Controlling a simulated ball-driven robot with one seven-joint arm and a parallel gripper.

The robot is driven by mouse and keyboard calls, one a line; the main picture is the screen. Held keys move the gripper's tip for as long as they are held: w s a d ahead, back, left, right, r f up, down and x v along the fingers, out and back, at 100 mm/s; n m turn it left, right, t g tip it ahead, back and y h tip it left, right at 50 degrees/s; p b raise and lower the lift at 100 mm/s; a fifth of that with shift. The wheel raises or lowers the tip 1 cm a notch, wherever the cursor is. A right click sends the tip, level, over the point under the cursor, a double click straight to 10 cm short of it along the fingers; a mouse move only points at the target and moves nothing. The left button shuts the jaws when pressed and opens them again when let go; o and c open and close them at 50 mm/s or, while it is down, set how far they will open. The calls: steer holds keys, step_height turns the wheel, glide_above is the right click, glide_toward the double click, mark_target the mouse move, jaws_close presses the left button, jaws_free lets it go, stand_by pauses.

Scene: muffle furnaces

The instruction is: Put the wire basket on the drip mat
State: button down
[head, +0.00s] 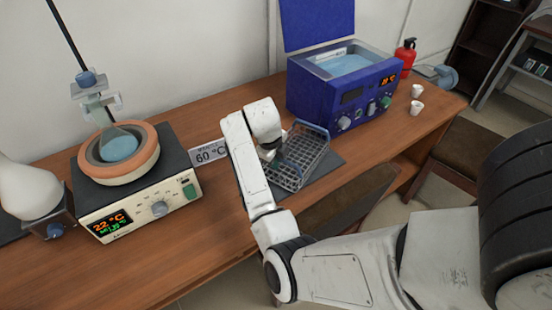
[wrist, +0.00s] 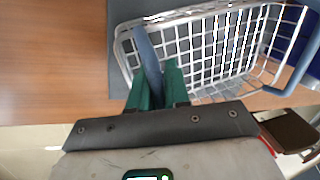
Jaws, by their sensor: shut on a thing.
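The wire basket (head: 302,152), pale wire with blue handles at its ends, is over the dark grey drip mat (head: 327,165) on the bench. I cannot tell whether its underside touches the mat. My gripper (head: 270,152) is at the basket's left end. In the wrist view, my gripper's green fingers (wrist: 156,78) are shut on a blue handle of the wire basket (wrist: 205,50). The grey drip mat (wrist: 117,50) shows beyond the basket's left edge there. My arm and the basket hide part of the mat.
A blue water bath (head: 312,95) with its lid up stands behind the basket. A 60 °C sign (head: 208,153) and a heating mantle with a flask (head: 120,165) are left. Two white cups (head: 416,107) are right. The bench's front edge is close to the mat.

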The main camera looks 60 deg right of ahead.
steer(key=c, duration=1.1)
jaws_free()
steer(key=v, duration=1.2)
steer(key=shift+b, duration=0.45)
